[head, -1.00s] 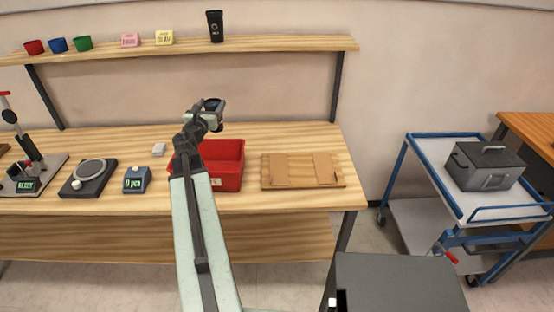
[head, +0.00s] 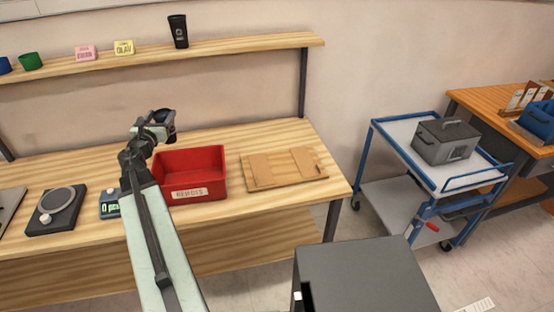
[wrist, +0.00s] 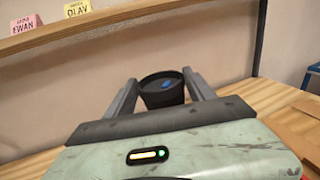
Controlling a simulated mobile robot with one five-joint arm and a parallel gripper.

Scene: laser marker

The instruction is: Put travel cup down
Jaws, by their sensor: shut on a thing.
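My gripper (head: 158,130) is shut on a dark travel cup (head: 165,118), held above the back part of the workbench (head: 235,137), behind the red bin. In the wrist view the cup (wrist: 162,91) sits between the two fingers (wrist: 160,95), its round top facing up with a small blue patch on it. The cup's lower part is hidden behind my gripper, so I cannot tell whether its base touches the bench.
A red bin (head: 190,193) with a white label stands just right of my arm. A wooden board (head: 283,168) lies right of it. Another black cup (head: 178,31) stands on the shelf (head: 225,48) above. A blue cart (head: 400,128) carries a grey box (head: 446,140).

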